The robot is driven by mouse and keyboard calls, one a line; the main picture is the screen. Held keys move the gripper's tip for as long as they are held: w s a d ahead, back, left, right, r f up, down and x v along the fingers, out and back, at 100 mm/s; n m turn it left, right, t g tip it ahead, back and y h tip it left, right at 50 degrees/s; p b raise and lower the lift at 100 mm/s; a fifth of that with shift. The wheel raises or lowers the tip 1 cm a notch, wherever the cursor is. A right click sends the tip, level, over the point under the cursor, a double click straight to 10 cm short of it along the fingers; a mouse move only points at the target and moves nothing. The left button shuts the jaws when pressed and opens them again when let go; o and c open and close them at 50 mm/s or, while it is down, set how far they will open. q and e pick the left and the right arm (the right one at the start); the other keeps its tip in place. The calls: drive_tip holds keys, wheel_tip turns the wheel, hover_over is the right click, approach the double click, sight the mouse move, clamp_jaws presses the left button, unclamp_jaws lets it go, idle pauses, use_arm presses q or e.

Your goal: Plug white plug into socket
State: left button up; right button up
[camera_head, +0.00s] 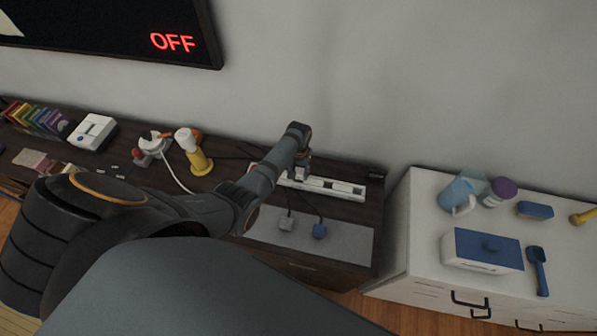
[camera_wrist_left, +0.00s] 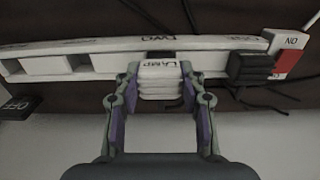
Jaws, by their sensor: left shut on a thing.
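The white plug (camera_wrist_left: 160,83), marked LAMP, is held between the two fingers of my left gripper (camera_wrist_left: 160,95), which is shut on it. In the left wrist view it sits against the side of the white power strip (camera_wrist_left: 105,60); I cannot tell whether it is inserted. In the head view my left gripper (camera_head: 301,172) is over the strip (camera_head: 335,187), hiding its left part. A black plug (camera_wrist_left: 248,66) sits at the strip beside a red switch (camera_wrist_left: 288,64). My right gripper is not in view.
A yellow-based lamp (camera_head: 198,160) stands left. A white cabinet (camera_head: 410,245) with blue items stands right. The wall (camera_head: 330,90) is close behind.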

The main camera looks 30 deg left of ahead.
sight(299, 172)
use_arm(q)
drive_tip(key=shift+f+b, duration=0.8)
drive_tip(key=shift+f, duration=0.35)
drive_tip(key=o, duration=1.2)
wheel_tip(299, 172, up, 12)
drive_tip(key=shift+r, duration=0.1)
